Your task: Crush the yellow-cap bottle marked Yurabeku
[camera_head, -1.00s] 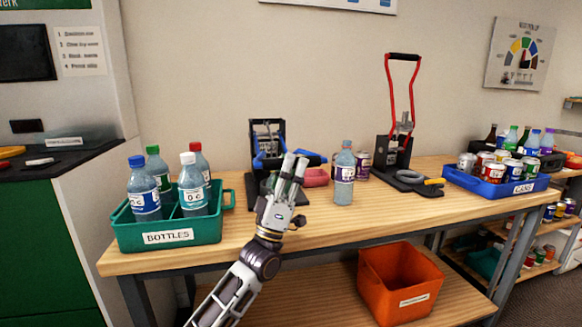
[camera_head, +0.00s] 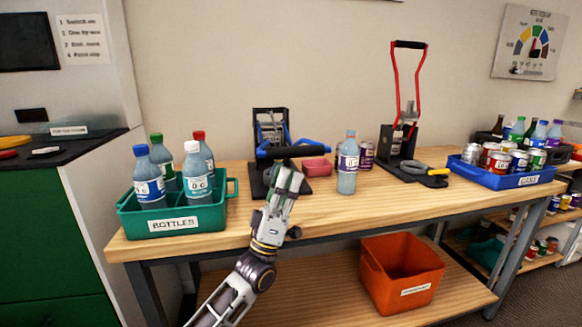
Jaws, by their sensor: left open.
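No bottle with a yellow cap is visible, and I cannot read the name Yurabeku on any label. A blue-handled crusher (camera_head: 268,133) stands mid-table, its dark bar (camera_head: 296,152) low and level across the front. Whether a bottle is inside the crusher is hidden. My left gripper (camera_head: 289,176) is open just below and in front of that bar; I cannot tell whether it touches it. A blue-capped bottle (camera_head: 347,172) stands upright on the table right of the crusher. My right gripper is not in view.
A green bottles crate (camera_head: 173,223) at left holds several bottles with blue, green, white and red caps. A pink tray (camera_head: 317,167) and cans (camera_head: 367,156) sit behind. A red-handled press (camera_head: 402,145) and blue cans crate (camera_head: 500,180) stand right. An orange bin (camera_head: 400,285) is below.

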